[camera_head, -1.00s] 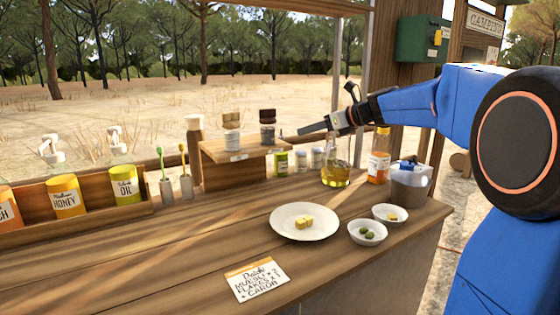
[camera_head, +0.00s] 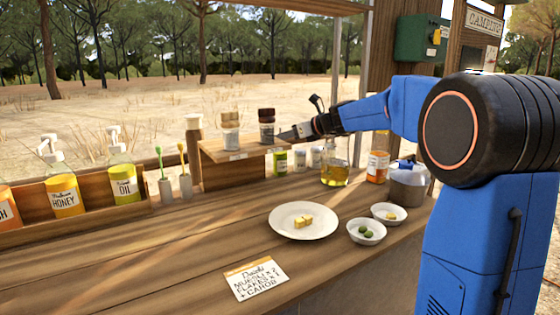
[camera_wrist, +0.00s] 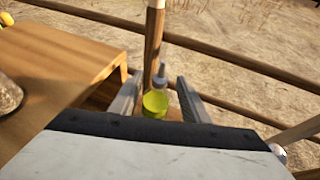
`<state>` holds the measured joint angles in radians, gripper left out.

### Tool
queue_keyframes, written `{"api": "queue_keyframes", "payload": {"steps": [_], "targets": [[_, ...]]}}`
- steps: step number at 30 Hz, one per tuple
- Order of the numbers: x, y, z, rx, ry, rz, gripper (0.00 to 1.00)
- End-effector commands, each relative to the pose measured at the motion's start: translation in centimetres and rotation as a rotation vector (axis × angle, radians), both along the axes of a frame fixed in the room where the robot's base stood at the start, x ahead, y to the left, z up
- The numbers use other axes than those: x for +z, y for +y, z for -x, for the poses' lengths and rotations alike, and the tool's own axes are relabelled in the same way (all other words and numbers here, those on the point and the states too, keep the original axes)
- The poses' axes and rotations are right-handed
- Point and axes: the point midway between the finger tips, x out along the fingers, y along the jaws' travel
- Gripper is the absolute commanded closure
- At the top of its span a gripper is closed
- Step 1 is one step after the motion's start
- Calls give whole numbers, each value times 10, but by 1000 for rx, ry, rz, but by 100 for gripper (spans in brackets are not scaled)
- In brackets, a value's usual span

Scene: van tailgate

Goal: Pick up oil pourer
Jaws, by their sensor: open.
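The oil pourer (camera_head: 335,173), a clear glass bottle of yellow oil, stands upright on the counter to the right of the wooden riser in the head view. Its top is partly hidden near my arm. The wrist view shows a bottle of yellow-green liquid with a grey spout, which looks like the oil pourer (camera_wrist: 156,101), framed between my two fingers. My gripper (camera_head: 287,134) is open and empty, above the counter near the riser's right end. It also shows in the wrist view (camera_wrist: 158,98). I see no contact with the bottle.
The riser (camera_head: 225,151) holds two jars. Beside the pourer stand a green-labelled jar (camera_head: 281,162), small jars, an orange bottle (camera_head: 377,167) and a grey pot (camera_head: 407,188). A plate (camera_head: 285,226) and two bowls are in front.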

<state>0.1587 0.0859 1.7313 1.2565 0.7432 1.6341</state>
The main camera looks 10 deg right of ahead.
Motion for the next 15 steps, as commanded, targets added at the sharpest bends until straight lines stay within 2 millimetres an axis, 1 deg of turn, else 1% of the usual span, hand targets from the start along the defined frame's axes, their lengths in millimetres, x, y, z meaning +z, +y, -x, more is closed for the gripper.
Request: {"api": "queue_keyframes", "payload": {"steps": [1,5,12,14,15], "targets": [[-4,5,-6,2,3,-1,57],[-9,12,-16,1,0,0,57],[-9,12,-18,0,1,-1,57],[-9,13,-18,0,1,-1,72],[-9,13,-18,1,1,-1,81]]}}
